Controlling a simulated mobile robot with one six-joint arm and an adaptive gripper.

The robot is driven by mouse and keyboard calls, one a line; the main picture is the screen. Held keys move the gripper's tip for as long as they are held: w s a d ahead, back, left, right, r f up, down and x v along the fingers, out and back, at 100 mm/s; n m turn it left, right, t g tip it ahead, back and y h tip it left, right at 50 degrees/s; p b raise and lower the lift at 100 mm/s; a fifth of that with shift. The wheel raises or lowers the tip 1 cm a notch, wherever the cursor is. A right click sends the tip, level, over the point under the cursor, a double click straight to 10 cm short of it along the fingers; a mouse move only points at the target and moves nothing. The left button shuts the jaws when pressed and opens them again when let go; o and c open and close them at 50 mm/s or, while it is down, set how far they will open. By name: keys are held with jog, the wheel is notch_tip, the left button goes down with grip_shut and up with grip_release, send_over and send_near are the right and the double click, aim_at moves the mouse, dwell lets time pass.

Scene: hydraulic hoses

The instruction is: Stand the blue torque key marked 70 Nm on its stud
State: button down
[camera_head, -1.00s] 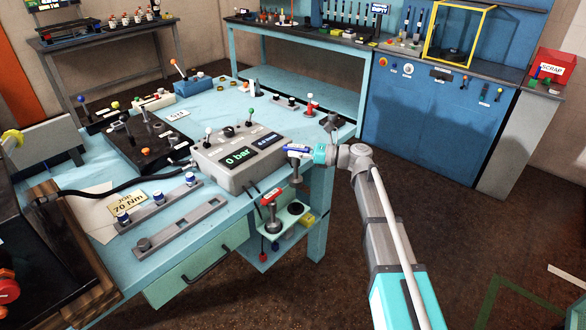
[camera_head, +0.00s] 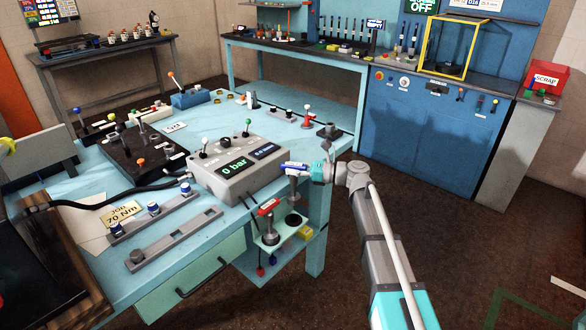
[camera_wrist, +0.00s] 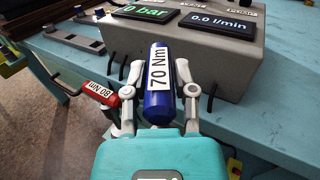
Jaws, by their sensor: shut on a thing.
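My gripper (camera_wrist: 158,95) is shut on the blue torque key (camera_wrist: 157,85), whose white label reads 70 Nm. In the head view, the key's blue handle (camera_head: 295,167) lies roughly level, with a thick grey shaft below it. A card (camera_head: 122,212) on the table reads 70 Nm. A grey strip (camera_head: 178,238) near it carries a round grey boss (camera_head: 137,256); I cannot tell which stud is the key's.
A red key (camera_head: 268,206), marked 80 Nm in the wrist view, stands in the holder beside mine. The grey gauge box (camera_head: 236,168) reading 0 bar stands close to my gripper. Another strip has several blue-and-white caps (camera_head: 153,208). Floor right of the table is clear.

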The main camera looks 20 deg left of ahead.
aim_at(295, 196)
jog(key=shift+f+b, duration=2.5)
jog(key=shift+f, duration=0.15)
jog(key=shift+d+f+b, duration=0.1)
jog(key=shift+f+b, duration=1.3)
dwell(0.5)
jog(key=shift+c, duration=1.8)
grip_release()
jog(key=shift+d, duration=0.1)
jog(key=w+d, duration=0.1)
jog(key=d, duration=1)
jog(key=shift+w+d, duration=0.25)
jog(key=shift+d, duration=0.1)
